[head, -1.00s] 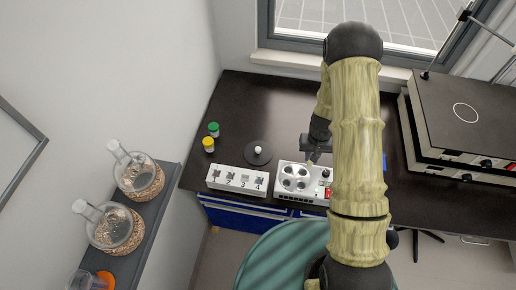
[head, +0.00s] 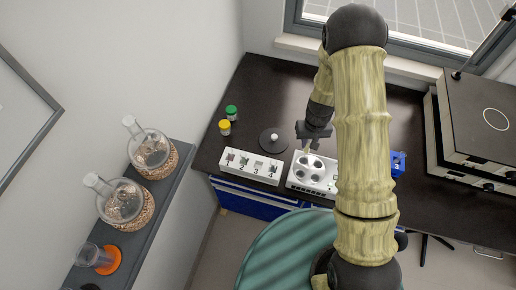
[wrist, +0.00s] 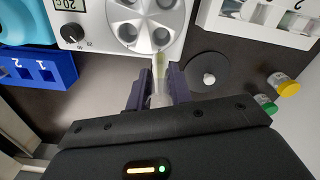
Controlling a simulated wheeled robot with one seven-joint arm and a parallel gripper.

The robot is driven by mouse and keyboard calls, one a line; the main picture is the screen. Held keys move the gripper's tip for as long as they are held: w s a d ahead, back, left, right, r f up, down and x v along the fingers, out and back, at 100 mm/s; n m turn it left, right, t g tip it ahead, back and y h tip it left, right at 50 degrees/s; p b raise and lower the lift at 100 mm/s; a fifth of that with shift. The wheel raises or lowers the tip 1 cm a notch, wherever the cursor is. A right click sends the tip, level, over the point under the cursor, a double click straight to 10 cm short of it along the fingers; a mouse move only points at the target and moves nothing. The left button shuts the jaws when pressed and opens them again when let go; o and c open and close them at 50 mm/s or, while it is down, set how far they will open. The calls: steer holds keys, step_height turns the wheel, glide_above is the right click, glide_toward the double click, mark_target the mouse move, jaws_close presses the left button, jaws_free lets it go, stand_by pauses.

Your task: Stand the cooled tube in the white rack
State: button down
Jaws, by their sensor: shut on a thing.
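My gripper (head: 311,136) is shut on a slim clear tube (wrist: 160,66) with pale yellowish contents, seen between the fingers in the wrist view. The tube points away from my wrist, and its far end overlaps the edge of a white device with several round wells (head: 313,172). Whether it touches the device is unclear. The white rack (head: 251,168), with square slots numbered 1 to 4, stands left of the device. It also shows at the upper right of the wrist view (wrist: 258,28).
A dark round plate with a white knob (head: 273,141) lies behind the rack. Green-capped (head: 231,112) and yellow-capped (head: 225,128) jars stand at the back left. A blue rack (head: 398,163) is right of the device, partly hidden by my arm. Stacked dark equipment (head: 490,125) is at the right.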

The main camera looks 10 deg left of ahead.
steer(key=s+a+n+b, duration=0.1)
steer(key=s+a+n, duration=0.2)
steer(key=a, duration=0.5)
steer(key=s+a+r+n+b, duration=0.1)
steer(key=s+a+n, duration=0.2)
steer(key=a, duration=0.5)
steer(key=shift+s+a, duration=0.25)
steer(key=shift+s, duration=0.2)
steer(key=b, duration=0.3)
glide_above(259, 161)
steer(key=s, duration=0.2)
steer(key=shift+w+f, duration=0.2)
steer(key=shift+f, duration=2.05)
steer(key=shift+d, duration=0.1)
steer(key=shift+f+b, duration=1.85)
steer(key=shift+f, duration=0.6)
steer(key=c, duration=1.2)
jaws_free()
steer(key=shift+o, duration=0.2)
steer(key=shift+s, duration=0.15)
